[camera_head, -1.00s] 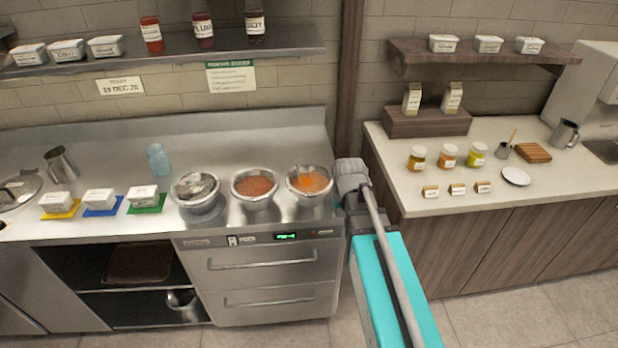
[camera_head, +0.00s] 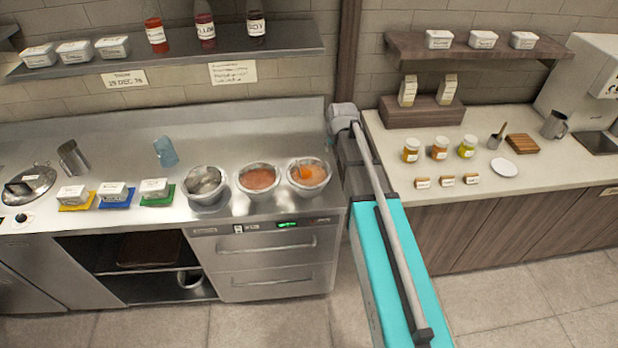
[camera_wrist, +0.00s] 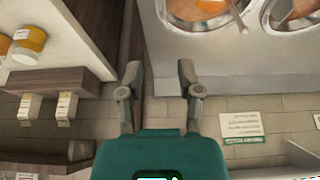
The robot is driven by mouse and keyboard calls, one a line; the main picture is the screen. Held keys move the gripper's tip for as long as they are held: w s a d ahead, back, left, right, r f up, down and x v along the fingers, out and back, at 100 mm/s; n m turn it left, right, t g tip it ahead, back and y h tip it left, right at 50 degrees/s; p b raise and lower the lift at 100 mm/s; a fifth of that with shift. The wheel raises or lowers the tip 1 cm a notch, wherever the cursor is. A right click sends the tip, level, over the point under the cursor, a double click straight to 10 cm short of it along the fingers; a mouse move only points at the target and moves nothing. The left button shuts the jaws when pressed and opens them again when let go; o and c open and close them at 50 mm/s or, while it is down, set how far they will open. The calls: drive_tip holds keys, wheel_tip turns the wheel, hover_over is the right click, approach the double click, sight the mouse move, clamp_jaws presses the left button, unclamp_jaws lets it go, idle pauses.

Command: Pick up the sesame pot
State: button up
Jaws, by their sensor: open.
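I cannot read which pot is the sesame pot. White lidded, labelled pots stand on the yellow mat (camera_head: 72,208), blue mat (camera_head: 117,205) and green mat (camera_head: 157,202): a left pot (camera_head: 71,194), a middle pot (camera_head: 112,191) and a right pot (camera_head: 154,187). Similar pots stand on the left shelf (camera_head: 75,51) and the right shelf (camera_head: 483,39). My gripper (camera_wrist: 160,72) is open and empty in the wrist view, over the gap between the two counters and apart from any pot. In the head view my arm hides it.
A post (camera_head: 347,55) rises between the counters. Jars (camera_head: 440,148) and a small plate (camera_head: 504,167) stand on the right counter (camera_head: 400,178).

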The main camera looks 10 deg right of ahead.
drive_tip(key=shift+f, duration=0.1)
drive_tip(key=b+x, duration=0.8)
drive_tip(key=shift+f, duration=0.25)
idle(0.4)
drive_tip(key=shift+w+f, duration=0.1)
idle(0.4)
drive_tip(key=f+b, duration=0.1)
drive_tip(key=b, duration=0.1)
drive_tip(key=f+b, duration=0.1)
drive_tip(key=shift+w+a+f, duration=0.35)
drive_tip(key=shift+b+x, duration=0.95)
drive_tip(key=shift+x, duration=0.15)
clamp_jaws()
